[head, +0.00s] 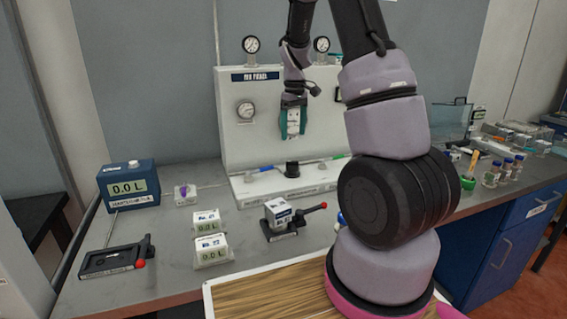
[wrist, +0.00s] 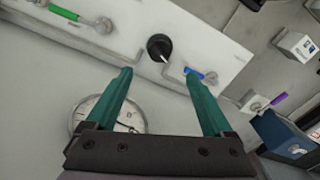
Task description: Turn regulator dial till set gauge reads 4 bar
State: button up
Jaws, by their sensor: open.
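The black regulator dial (head: 292,168) sits on the white base of the upright panel (head: 235,150). In the wrist view the dial (wrist: 159,46) has a pale pointer line and lies just beyond my fingertips. My gripper (head: 293,136) hangs in front of the panel above the dial, its teal fingers pointing down. In the wrist view my gripper (wrist: 160,73) is open, with nothing between the fingers and no contact with the dial. A round gauge (head: 246,110) is on the panel face; in the wrist view my left finger partly covers this gauge (wrist: 84,116). Its reading is too small to tell.
Two more gauges, left (head: 250,44) and right (head: 321,44), top the panel. Blue (head: 267,168) and green (head: 341,157) fittings flank the dial. A block on a black clamp (head: 283,232) and a blue meter box (head: 128,184) stand on the bench.

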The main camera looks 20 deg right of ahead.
aim_at(292, 165)
jog(key=f, duration=1.1)
jog(key=shift+w+f, duration=0.2)
jog(key=shift+f, duration=0.15)
grip_shut()
jog(key=c, duration=1.4)
grip_release()
